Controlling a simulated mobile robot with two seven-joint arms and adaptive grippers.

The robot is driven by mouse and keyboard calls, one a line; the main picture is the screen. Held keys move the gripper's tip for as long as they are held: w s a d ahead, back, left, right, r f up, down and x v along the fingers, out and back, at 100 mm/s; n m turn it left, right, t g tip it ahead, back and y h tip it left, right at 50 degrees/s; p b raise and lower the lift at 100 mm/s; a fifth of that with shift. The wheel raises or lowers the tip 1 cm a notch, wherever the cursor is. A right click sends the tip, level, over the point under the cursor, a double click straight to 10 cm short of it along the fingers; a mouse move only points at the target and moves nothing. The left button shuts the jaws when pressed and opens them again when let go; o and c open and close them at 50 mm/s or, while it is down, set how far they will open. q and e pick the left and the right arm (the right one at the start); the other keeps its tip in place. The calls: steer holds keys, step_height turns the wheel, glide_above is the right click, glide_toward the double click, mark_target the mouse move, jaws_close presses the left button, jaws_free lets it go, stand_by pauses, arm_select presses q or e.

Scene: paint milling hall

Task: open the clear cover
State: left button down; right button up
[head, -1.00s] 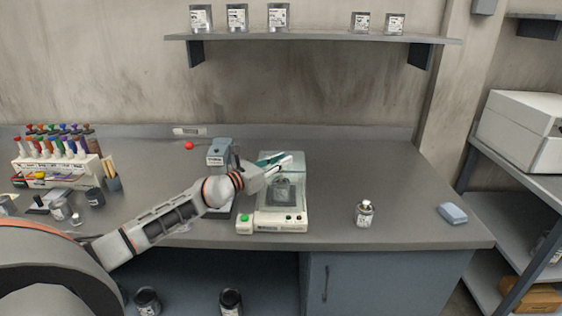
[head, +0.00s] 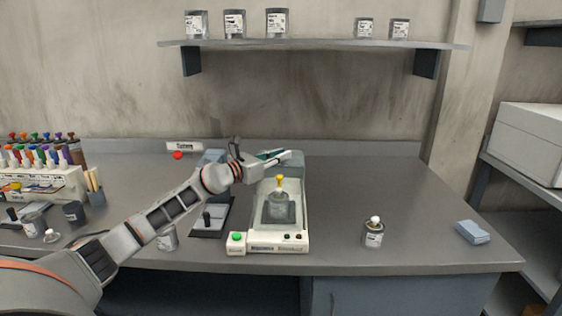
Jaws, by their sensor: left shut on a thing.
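A white benchtop machine (head: 266,244) with a green button and a clear cover (head: 295,160) stands on the grey bench. The cover is bluish and see-through; it shows at the machine's back, apparently swung up and back. Inside the machine a grey piece with a yellow top (head: 280,184) shows plainly. My left gripper (head: 280,158) is at the back of the machine, shut on the cover's edge. The fingers partly hide the cover, so its exact tilt is hard to tell. My right gripper is out of view.
A grey-blue stand device (head: 212,215) is left of the machine, partly behind my left arm. A small labelled jar (head: 373,234) and a blue block (head: 472,232) are to the right. A bottle rack (head: 45,185) is far left. The bench right of the machine is mostly clear.

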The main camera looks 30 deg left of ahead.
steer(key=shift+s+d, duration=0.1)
arm_select(q)
steer(key=c, duration=2)
jaws_free()
steer(key=shift+o, duration=0.4)
steer(key=shift+s, duration=0.45)
steer(key=v, duration=1.1)
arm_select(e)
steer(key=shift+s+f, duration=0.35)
arm_select(q)
steer(key=shift+s+a, duration=0.1)
steer(key=shift+a, duration=0.05)
